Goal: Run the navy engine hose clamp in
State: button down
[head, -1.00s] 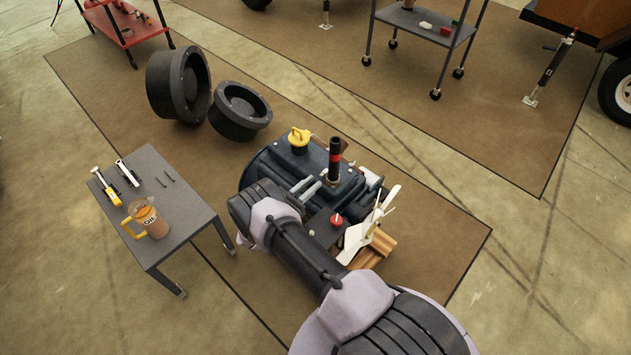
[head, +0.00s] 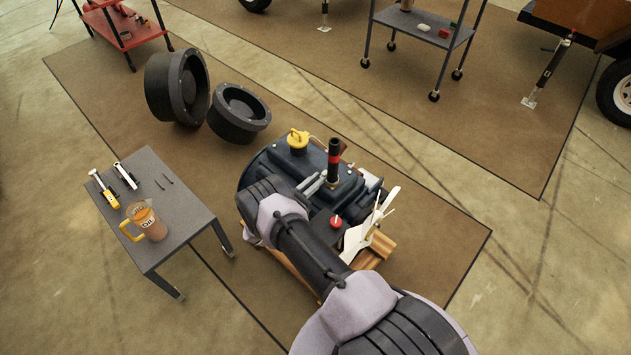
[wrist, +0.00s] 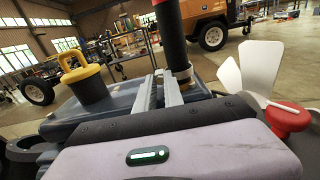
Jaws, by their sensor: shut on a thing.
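The navy engine (head: 262,170) sits on a wooden support on the brown mat. A black upright hose (head: 334,158) with a red band rises from its top; it also shows in the wrist view (wrist: 170,45). A metallic hose clamp (wrist: 183,76) is around the hose's foot. My gripper (head: 317,180) reaches over the engine top, its grey fingers (wrist: 158,82) close together, their tips at the clamp on its left side in the wrist view. They are shut on the clamp's screw end, which the fingers mostly hide.
A yellow cap (head: 298,141), a red knob (head: 336,222) and a white fan (head: 370,226) are close around my gripper. A grey table (head: 185,212) with a jug (head: 147,221) stands left. The mat to the right is clear.

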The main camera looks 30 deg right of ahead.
jog(key=m+b, duration=0.3)
jog(key=m, duration=0.2)
jog(key=shift+f+m, duration=0.1)
jog(key=shift+m, duration=0.3)
jog(key=shift+m+b, duration=0.9)
jog(key=shift+m, duration=1.6)
jog(key=c, duration=1.8)
grip_release()
jog(key=shift+o, duration=0.3)
jog(key=shift+a, duration=0.1)
